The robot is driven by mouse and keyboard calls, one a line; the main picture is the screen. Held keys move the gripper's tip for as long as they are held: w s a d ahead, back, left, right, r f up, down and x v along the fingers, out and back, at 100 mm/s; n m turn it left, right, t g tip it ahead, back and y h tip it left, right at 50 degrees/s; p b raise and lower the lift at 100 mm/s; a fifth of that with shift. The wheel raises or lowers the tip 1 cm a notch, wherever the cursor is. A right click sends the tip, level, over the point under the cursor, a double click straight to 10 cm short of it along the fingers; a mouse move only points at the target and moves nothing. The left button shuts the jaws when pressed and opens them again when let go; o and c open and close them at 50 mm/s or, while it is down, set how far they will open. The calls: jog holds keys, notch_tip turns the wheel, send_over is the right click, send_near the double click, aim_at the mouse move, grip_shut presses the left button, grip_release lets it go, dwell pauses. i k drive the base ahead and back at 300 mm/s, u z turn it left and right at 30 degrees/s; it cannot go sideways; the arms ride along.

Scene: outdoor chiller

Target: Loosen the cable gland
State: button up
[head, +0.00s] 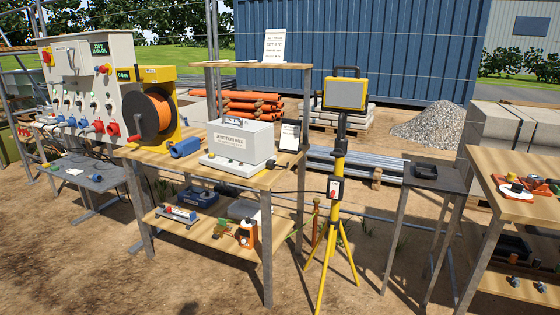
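A light grey box with a printed label (240,138), which seems to read "JUNCTION BOX", stands on a white base plate (220,165) on the middle wooden bench. A small dark fitting (270,164) sits at the box's lower right side; it may be the cable gland, but it is too small to tell. My gripper is not in this view.
A blue connector (186,147) lies left of the box, and an orange cable reel (150,113) stands behind it. The yellow tripod lamp (345,94) stands to the right, near a small grey table (440,180). Bare ground is free in front.

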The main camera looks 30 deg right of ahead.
aim_at(270, 163)
jog(key=z, duration=0.1)
jog(key=i, duration=1.25)
jog(key=u, duration=0.3)
